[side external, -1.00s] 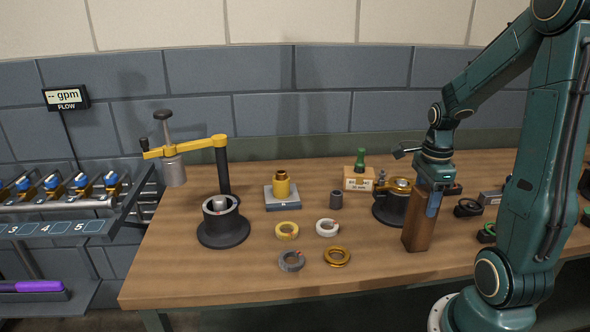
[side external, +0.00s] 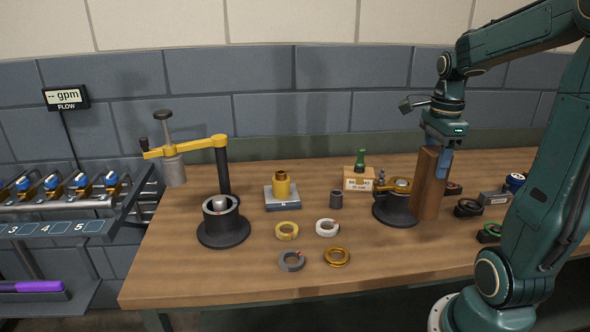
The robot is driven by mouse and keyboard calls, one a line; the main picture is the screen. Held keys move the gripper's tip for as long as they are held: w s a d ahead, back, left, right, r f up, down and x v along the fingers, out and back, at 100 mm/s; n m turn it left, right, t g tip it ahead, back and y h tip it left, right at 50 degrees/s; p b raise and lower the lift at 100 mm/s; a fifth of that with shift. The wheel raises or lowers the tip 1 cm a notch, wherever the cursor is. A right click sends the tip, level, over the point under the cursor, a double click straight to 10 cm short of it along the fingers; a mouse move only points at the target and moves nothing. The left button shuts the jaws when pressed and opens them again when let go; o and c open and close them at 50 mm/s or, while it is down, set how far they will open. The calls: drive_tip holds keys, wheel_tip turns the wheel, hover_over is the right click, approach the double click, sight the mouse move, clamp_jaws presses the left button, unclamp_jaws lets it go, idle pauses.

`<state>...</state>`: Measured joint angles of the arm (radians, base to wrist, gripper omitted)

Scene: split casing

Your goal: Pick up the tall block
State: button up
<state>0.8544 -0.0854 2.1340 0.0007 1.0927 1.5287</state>
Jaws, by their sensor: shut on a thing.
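The tall block (side external: 427,186) is a brown wooden upright block at the right of the bench. My gripper (side external: 438,156) is shut on its upper part from above, with a blue finger showing on the block's right side. The block stands upright in the grip, and its lower end appears to be clear of the bench top. The far finger is hidden behind the block.
A black round fixture with a brass top (side external: 394,206) is close to the block's left in the picture. Several rings, including a white ring (side external: 327,228), lie left of it. A wooden box (side external: 358,180) stands behind. Black parts (side external: 467,208) lie to the right.

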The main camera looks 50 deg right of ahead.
wheel_tip(320, 180, up, 10)
idle(0.4)
idle(0.5)
